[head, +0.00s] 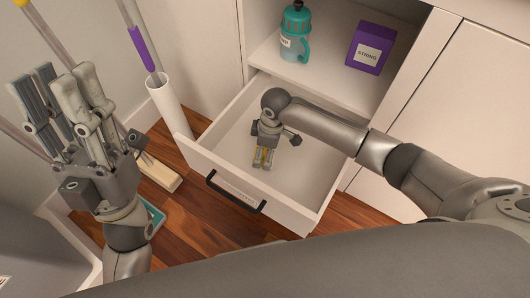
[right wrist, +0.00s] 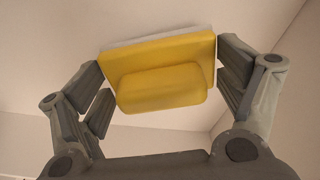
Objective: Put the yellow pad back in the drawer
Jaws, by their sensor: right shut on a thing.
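The yellow pad (right wrist: 160,70) is between the fingers of my right gripper (right wrist: 160,85) in the right wrist view, with a pale layer along its far edge. In the head view my right gripper (head: 264,158) is inside the open drawer (head: 220,165), and little of the pad shows there. My right gripper is shut on the pad. I cannot tell whether the pad touches the drawer floor. My left gripper (head: 62,100) is raised at the left, fingers pointing up and spread apart, with nothing between them.
A teal bottle (head: 295,40) and a purple box (head: 370,47) labelled STRING stand on the shelf above the drawer. A white tube (head: 170,105) and a broom (head: 158,172) stand left of the drawer. Wooden floor (head: 190,220) shows in front.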

